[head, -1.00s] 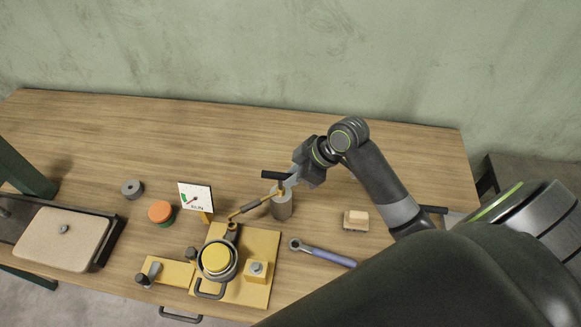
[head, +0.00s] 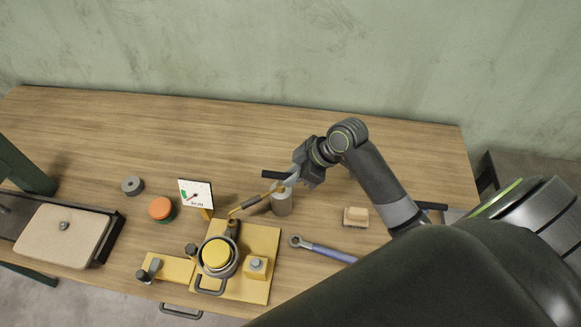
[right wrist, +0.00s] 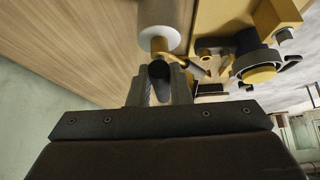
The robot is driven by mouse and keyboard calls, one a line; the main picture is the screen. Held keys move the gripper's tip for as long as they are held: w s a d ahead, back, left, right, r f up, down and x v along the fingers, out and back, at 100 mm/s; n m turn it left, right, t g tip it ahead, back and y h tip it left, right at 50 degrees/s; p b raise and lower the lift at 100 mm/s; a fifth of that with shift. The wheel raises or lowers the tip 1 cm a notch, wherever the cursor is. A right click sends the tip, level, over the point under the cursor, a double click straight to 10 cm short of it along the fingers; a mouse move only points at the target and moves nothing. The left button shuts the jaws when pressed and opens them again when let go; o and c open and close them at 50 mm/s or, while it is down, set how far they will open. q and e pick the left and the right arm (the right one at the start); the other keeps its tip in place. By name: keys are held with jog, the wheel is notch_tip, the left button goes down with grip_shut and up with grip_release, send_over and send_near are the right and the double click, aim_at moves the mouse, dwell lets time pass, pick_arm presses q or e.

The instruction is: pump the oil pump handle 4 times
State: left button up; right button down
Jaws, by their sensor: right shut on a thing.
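The oil pump is on a yellow base plate (head: 262,287), with a round yellow-topped body (head: 216,254). In the right wrist view the fingers (right wrist: 160,88) close around the dark grip, with the yellow lever end just beyond. A gauge (head: 195,195) with a needle stands behind the pump. My left gripper is not in view.
A wrench (head: 325,250) and a brush-like block (head: 356,217) lie to the right. An orange-topped round thing (head: 160,209), a grey ring (head: 132,186) and a lidded tray (head: 62,236) are left. The table's back is clear.

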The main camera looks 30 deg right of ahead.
jog(key=shift+r+p, duration=0.65)
jog(key=shift+r, duration=0.7)
jog(key=shift+f+b, duration=1)
jog(key=shift+f, duration=0.6)
notch_tip(320, 180, up, 2)
jog(key=shift+r+p, duration=0.2)
jog(key=shift+p, duration=1.05)
jog(key=shift+r, duration=0.55)
jog(key=c, duration=1.3)
grip_release()
jog(key=shift+r, duration=0.1)
